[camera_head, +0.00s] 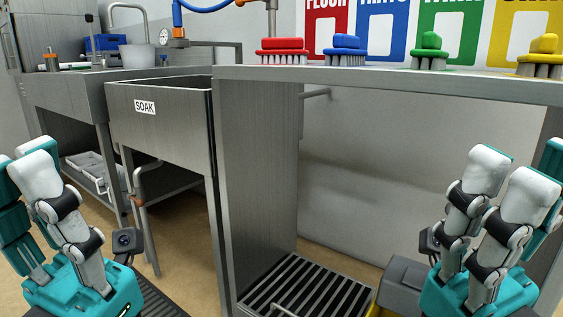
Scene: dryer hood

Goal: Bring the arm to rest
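My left gripper (24,178) is at the lower left. Its jointed white and teal fingers point upward from a teal body, in front of the steel sink units. My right gripper (507,182) is at the lower right, with its fingers also pointing upward, below the right part of the steel shelf. I see nothing held in either gripper. The fingers overlap in this view, so I cannot tell how far apart their tips are. Neither gripper visibly touches anything. The arms behind the grippers are mostly out of frame.
A steel shelf (400,83) carries red (283,46), blue (345,44), green (429,45) and yellow (543,47) brushes. A steel SOAK basin (165,125) stands left of it. A slatted grate (307,288) lies in the open bay below the shelf.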

